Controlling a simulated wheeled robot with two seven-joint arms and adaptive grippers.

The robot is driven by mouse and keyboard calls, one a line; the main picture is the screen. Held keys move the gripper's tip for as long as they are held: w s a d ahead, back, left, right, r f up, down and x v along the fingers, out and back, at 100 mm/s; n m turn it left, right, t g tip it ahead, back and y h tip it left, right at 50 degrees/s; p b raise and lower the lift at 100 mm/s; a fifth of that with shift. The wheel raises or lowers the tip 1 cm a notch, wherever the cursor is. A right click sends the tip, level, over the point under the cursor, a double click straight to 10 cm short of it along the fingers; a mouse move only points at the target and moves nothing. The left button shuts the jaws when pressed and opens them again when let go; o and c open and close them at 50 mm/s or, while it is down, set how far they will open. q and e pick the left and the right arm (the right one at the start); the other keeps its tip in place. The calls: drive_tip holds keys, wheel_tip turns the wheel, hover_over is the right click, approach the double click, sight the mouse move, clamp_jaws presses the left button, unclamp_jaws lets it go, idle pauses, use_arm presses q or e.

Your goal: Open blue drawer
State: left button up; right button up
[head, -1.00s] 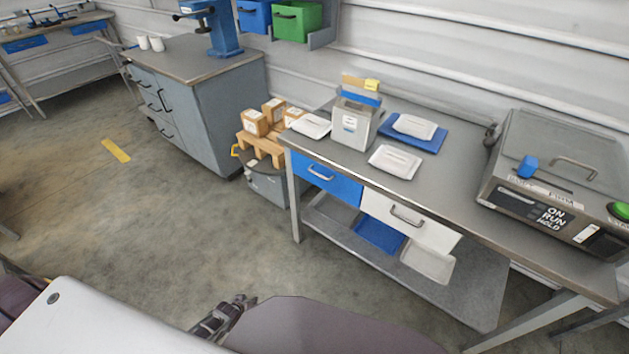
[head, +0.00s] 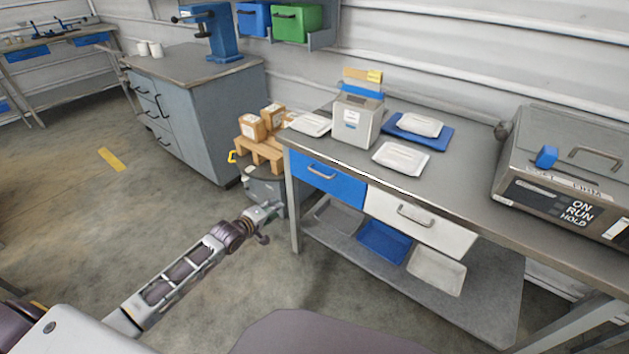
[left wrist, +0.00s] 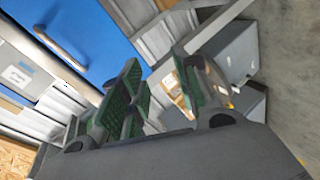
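The blue drawer (head: 345,187) is in the left of the workbench's front, flush beside the white drawer (head: 425,228), so it looks closed. Its metal handle (head: 321,173) is a bar on the drawer front. My left gripper (head: 266,214) is in front of the bench, left of and below the blue drawer, apart from it. In the left wrist view the blue drawer (left wrist: 95,30) and its handle (left wrist: 58,47) fill the upper left. There my left gripper (left wrist: 158,88) shows its green-padded fingers apart with nothing held between them. My right gripper is not in view.
Several trays (head: 384,240) lie on the bench's lower shelf. A grey bin (head: 262,190) and boxes on a wooden pallet (head: 262,152) stand left of the bench, close to my left gripper. White packs and a machine (head: 565,180) are on the top. Floor to the left is clear.

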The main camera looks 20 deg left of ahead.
sight(316, 173)
use_arm(q)
drive_tip(key=d+r+n+h+b, duration=0.1)
drive_tip(key=d+r, duration=0.2)
drive_tip(key=r, duration=0.3)
drive_tip(key=d+r+t+h+b, duration=0.1)
drive_tip(key=d+r+b, duration=0.1)
drive_tip(key=d+r, duration=0.2)
drive_tip(key=shift+r+n+h, duration=0.4)
drive_tip(key=shift+r, duration=0.55)
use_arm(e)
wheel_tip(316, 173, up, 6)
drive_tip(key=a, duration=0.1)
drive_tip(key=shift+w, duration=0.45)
use_arm(q)
drive_tip(key=shift+w+d+f, duration=0.1)
drive_tip(key=shift+w, duration=0.05)
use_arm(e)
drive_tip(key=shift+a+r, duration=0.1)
